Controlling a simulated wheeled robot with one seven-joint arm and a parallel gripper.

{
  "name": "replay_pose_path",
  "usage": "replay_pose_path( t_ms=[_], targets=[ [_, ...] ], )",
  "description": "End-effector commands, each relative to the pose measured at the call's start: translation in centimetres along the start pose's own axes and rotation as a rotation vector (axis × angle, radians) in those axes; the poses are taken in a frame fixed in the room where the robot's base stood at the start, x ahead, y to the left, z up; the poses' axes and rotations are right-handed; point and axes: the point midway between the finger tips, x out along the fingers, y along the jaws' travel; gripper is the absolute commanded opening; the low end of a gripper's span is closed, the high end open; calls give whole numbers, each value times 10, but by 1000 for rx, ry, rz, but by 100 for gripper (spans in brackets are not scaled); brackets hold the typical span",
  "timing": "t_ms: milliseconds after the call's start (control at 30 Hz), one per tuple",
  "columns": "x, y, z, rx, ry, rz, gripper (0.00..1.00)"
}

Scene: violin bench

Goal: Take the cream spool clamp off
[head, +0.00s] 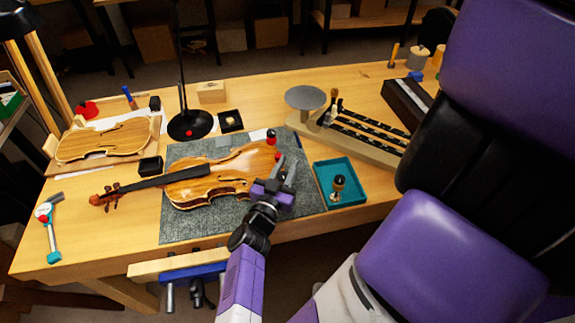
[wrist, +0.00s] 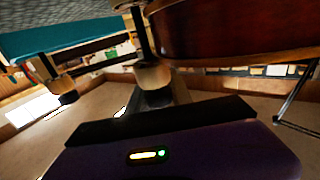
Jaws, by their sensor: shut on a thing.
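The violin (head: 210,190) lies on the grey mat, its scroll to the left. My gripper (head: 283,178) is at the near right edge of its body. In the wrist view, my gripper is shut on the cream spool clamp (wrist: 152,77), with a cream spool, a dark end and a dark post. The post runs close beside the violin's brown side (wrist: 230,35). My gripper hides this clamp in the head view.
A teal tray (head: 321,193) right of the mat holds another clamp (head: 339,185), also in the wrist view (wrist: 55,80). A red clamp (head: 271,137) stands at the violin's far edge. A black lamp base (head: 190,125) and a wooden stand with a grey disc (head: 306,98) lie behind.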

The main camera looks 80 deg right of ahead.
Motion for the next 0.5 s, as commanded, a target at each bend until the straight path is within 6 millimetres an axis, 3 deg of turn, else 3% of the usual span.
replay_pose_path(
  t_ms=[500],
  targets=[
    [-2, -11, -3, -2, 4, -301, 0]
  ],
)
